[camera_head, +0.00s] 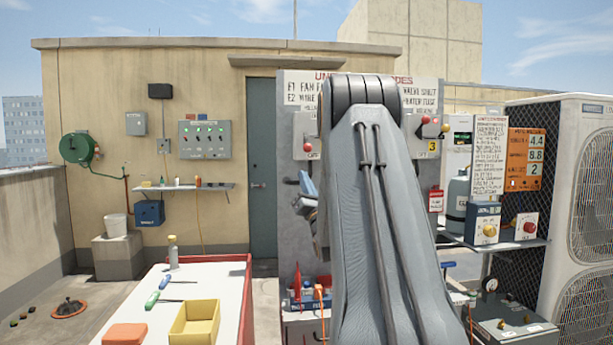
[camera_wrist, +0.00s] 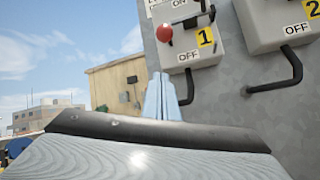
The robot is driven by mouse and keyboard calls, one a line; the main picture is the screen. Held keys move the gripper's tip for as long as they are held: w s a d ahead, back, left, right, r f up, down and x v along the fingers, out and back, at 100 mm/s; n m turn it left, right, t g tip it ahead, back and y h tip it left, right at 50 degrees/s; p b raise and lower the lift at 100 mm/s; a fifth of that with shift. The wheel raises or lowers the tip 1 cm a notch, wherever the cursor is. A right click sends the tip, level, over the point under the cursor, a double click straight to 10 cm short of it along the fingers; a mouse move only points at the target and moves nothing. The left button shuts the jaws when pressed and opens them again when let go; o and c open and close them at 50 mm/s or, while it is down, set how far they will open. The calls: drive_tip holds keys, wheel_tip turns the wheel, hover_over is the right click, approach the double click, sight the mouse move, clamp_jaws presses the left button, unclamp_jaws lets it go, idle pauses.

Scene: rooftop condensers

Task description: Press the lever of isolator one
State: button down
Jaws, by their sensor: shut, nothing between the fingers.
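Isolator one (camera_wrist: 190,45) is a pale grey box with a yellow "1" label, marked ON above and OFF below. Its lever ends in a red ball (camera_wrist: 164,33) at the box's left side, between the ON and OFF marks. My gripper (camera_wrist: 161,80) is shut and empty, its light-blue fingers pointing up below the red ball, apart from it in the picture. In the head view the gripper (camera_head: 306,180) shows left of my arm, below a grey box with a red knob (camera_head: 307,147). My arm hides much of the panel there.
Isolator two (camera_wrist: 280,20) stands to the right on the same grey panel (camera_wrist: 235,100), with dark conduits below the boxes. In the head view isolator three (camera_head: 428,148) is right of my arm. A white-topped table (camera_head: 205,275) with a yellow bin (camera_head: 195,325) stands front left.

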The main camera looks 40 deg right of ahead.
sight(306, 141)
drive_tip(key=p+x, duration=0.2)
drive_tip(key=x, duration=0.5)
drive_tip(key=shift+w+r, duration=0.15)
drive_tip(key=shift+r, duration=0.05)
drive_tip(key=shift+s+d+r+p, duration=0.1)
drive_tip(key=shift+s+r+p, duration=0.15)
drive_tip(key=shift+p, duration=0.35)
drive_tip(key=shift+s+r+p, duration=0.4)
drive_tip(key=shift+s, duration=0.3)
drive_tip(key=shift+s+r+p, duration=0.35)
drive_tip(key=shift+s+r, duration=0.1)
drive_tip(key=shift+s, duration=0.2)
drive_tip(key=shift+s+r, duration=0.1)
